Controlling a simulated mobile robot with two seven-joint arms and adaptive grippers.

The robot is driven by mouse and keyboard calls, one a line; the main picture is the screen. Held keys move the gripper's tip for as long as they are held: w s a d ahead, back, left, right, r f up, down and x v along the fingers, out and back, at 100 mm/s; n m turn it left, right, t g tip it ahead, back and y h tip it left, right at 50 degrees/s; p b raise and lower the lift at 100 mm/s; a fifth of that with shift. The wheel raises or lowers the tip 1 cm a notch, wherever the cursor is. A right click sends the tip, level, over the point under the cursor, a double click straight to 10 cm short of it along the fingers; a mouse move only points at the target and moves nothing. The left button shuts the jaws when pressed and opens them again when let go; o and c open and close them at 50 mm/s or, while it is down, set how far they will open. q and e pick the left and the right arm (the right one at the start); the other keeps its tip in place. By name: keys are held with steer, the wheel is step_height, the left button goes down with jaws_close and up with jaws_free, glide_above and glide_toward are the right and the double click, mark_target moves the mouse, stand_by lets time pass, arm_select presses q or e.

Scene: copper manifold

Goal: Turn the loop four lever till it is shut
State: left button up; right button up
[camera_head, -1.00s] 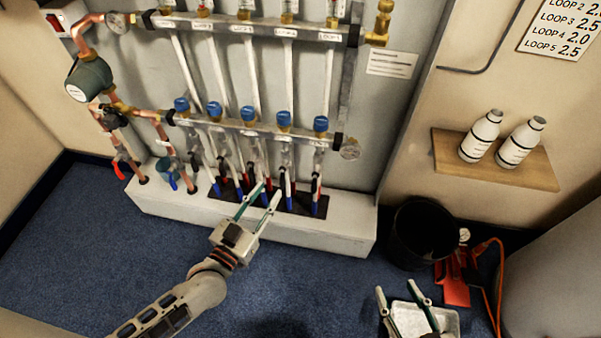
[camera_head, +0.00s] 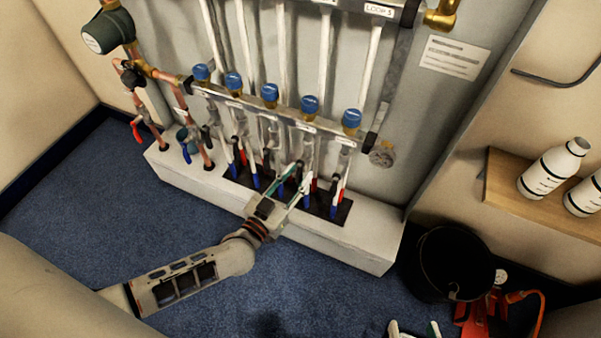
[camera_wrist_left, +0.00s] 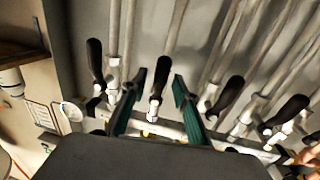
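The loop four lever (camera_wrist_left: 160,76) has a black grip and sits on a valve below the fourth blue cap (camera_head: 310,105) of the lower manifold bar. In the left wrist view it lies roughly along its pipe. My left gripper (camera_head: 302,171) is open at the fourth loop. In the left wrist view its two teal fingers stand on either side of this lever, with a gap to each side. In the head view the fingers partly hide the lever. My right gripper (camera_head: 414,329) shows only its fingertips, spread apart, at the bottom edge.
Black levers of neighbouring loops stand close on both sides, one (camera_wrist_left: 95,62) left and one (camera_wrist_left: 228,96) right in the left wrist view. A white plinth (camera_head: 365,245) runs below. A black bucket (camera_head: 452,265) and a red tool (camera_head: 476,320) stand right; blue floor is clear in front.

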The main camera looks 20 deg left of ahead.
arm_select(q)
steer(key=shift+w+d, duration=0.1)
steer(key=shift+w, duration=0.35)
jaws_close()
